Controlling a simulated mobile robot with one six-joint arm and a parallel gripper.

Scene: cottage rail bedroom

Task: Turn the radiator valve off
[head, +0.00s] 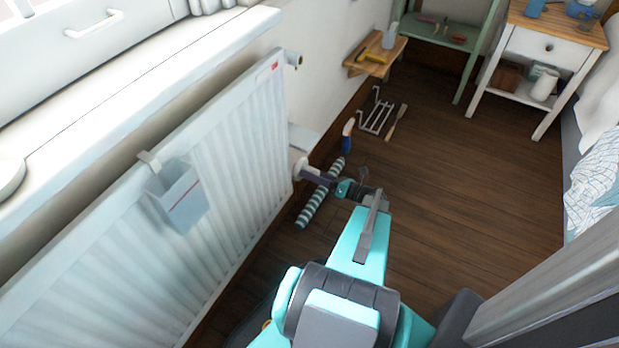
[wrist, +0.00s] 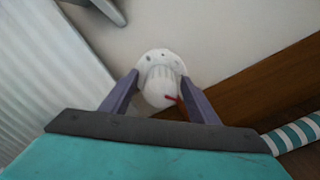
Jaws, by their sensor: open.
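The radiator (head: 240,150) is a white ribbed panel along the left wall. The radiator valve (wrist: 160,85) is a white ridged round knob with a red mark, in the middle of the wrist view. My gripper (head: 307,172) reaches the valve from the right. In the wrist view its two purple fingers (wrist: 158,98) stand apart, one on each side of the knob. I cannot tell if either finger touches it.
A striped draught roll (head: 318,195) lies on the floor under my arm, with a spray bottle (head: 347,132) and a wire rack (head: 376,114) beyond. A grey box (head: 180,195) hangs on the radiator's front. The wooden floor (head: 470,190) to the right is mostly clear.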

